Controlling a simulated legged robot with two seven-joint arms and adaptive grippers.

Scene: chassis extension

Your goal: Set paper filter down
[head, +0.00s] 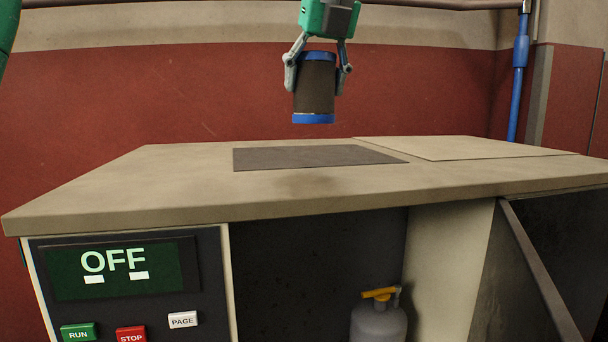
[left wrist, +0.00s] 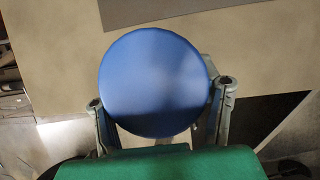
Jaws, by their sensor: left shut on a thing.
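The paper filter (head: 315,88) is a dark brown cylinder with blue end caps. My left gripper (head: 317,76) is shut on it from above and holds it upright in the air over the workbench. A gap shows between its lower blue cap and the bench top. In the left wrist view the round blue top cap (left wrist: 155,83) of the filter sits between the fingers of my left gripper (left wrist: 162,112). My right gripper does not show.
The workbench top (head: 180,180) carries a dark grey flat mat (head: 310,157) and a pale flat panel (head: 460,149) at right. A control panel (head: 125,275) reading OFF is on the front left. A grey gas bottle (head: 378,322) stands in the open bay below.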

